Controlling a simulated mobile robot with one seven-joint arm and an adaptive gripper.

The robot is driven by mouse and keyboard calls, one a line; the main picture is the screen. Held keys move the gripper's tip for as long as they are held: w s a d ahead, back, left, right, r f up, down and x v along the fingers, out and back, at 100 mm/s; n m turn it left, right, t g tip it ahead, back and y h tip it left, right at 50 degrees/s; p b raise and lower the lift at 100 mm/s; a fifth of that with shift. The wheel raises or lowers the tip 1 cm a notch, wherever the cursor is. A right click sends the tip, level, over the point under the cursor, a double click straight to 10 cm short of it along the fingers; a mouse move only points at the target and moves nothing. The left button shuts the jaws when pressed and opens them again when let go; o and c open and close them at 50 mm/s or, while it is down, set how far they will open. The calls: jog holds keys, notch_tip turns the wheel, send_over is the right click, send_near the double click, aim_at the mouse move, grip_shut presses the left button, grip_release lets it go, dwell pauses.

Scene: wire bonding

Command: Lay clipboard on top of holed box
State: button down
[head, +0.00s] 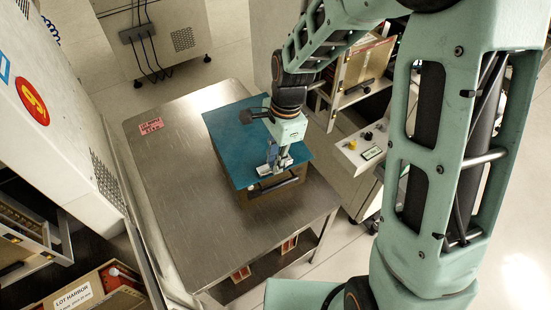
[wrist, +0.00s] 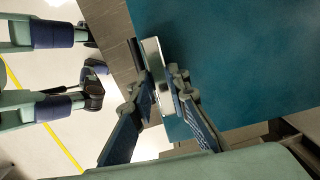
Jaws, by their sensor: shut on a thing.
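The clipboard is a flat teal board (head: 225,132) with a silver clip at its near edge. It lies roughly level above the brown holed box (head: 285,192) on the steel table. The box is mostly hidden under the board; only its near side shows. I cannot tell whether board and box touch. My gripper (head: 273,166) points down at the board's near edge and is shut on the clip. In the wrist view the fingers (wrist: 166,92) close around the silver clip, and the teal board (wrist: 225,55) fills the upper right.
The steel table (head: 165,200) is bare on its left side, apart from a pink label (head: 150,127) at the far left corner. A white machine (head: 50,120) stands at the left. A cart with shelves and small items (head: 365,145) stands to the right.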

jog(key=shift+f+b, duration=0.45)
jog(key=shift+f, duration=0.05)
jog(key=c, duration=1.8)
grip_release()
jog(key=shift+o, duration=0.2)
jog(key=shift+r, duration=0.15)
notch_tip(320, 180, up, 12)
jog(key=d, duration=0.1)
jog(key=shift+w+d, duration=0.15)
jog(key=shift+w, duration=0.15)
